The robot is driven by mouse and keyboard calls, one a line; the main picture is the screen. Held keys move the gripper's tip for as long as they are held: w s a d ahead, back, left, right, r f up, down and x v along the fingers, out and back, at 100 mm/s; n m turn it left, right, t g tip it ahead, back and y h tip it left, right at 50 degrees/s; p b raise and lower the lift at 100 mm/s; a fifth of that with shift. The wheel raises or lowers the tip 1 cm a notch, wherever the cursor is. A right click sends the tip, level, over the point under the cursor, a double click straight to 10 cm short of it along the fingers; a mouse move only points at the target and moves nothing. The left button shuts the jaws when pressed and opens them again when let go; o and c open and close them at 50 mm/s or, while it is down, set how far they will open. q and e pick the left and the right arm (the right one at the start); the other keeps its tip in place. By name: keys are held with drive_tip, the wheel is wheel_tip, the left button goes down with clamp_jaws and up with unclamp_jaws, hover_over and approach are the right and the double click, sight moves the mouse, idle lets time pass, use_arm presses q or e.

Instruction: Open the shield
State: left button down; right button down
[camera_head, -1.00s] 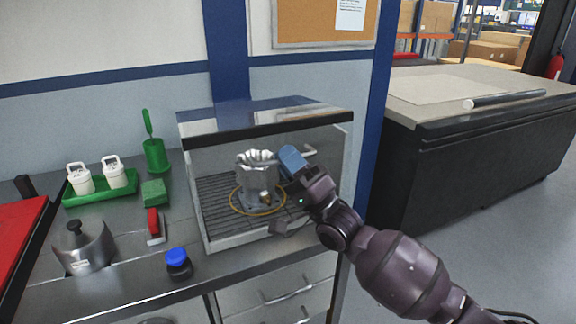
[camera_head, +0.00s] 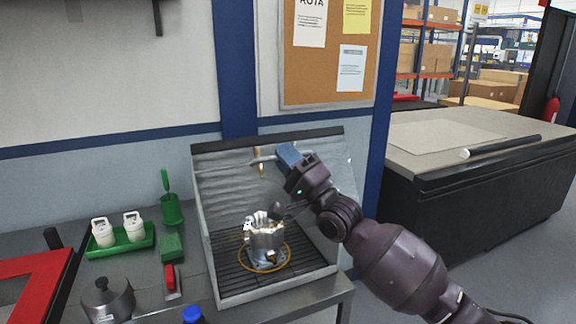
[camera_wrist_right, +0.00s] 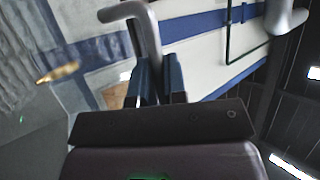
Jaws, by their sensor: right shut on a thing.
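The shield (camera_head: 225,178) is a clear, streaky panel with a dark upper edge on the metal booth, and it is raised above the front of the grille. Its grey bar handle (camera_head: 262,160) sticks out near the top middle. My right gripper (camera_head: 286,156), with blue fingers, is shut on the handle; in the right wrist view the bent grey handle (camera_wrist_right: 149,40) runs down between the fingers. Under the raised shield, a machined metal housing (camera_head: 265,242) stands upright on the black grille inside an orange ring. My left gripper is not in view.
On the left of the bench are a green tray (camera_head: 120,247) with two white bottles, a green brush holder (camera_head: 172,212), a red-handled tool (camera_head: 171,282) and a metal pot (camera_head: 108,300). A blue-capped bottle (camera_head: 193,315) stands at the front. A dark workbench (camera_head: 450,195) is at right.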

drive_tip(key=shift+w+a+r+p, duration=0.15)
drive_tip(key=shift+r+p, duration=0.1)
drive_tip(key=shift+r, duration=0.2)
drive_tip(key=shift+w+d+r+p, duration=0.15)
drive_tip(key=shift+r+p, duration=0.1)
drive_tip(key=shift+r, duration=0.2)
drive_tip(key=shift+w+a+r+m+h+p, duration=0.2)
drive_tip(key=shift+r+m+h+p, duration=0.1)
drive_tip(key=shift+h, duration=0.1)
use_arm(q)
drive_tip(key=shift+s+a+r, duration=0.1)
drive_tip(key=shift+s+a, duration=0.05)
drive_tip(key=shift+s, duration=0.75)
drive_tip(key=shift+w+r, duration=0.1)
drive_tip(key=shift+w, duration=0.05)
use_arm(e)
drive_tip(key=c, duration=1.2)
unclamp_jaws()
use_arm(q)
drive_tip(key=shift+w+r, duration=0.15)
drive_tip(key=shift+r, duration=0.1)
use_arm(e)
drive_tip(key=shift+d, duration=0.1)
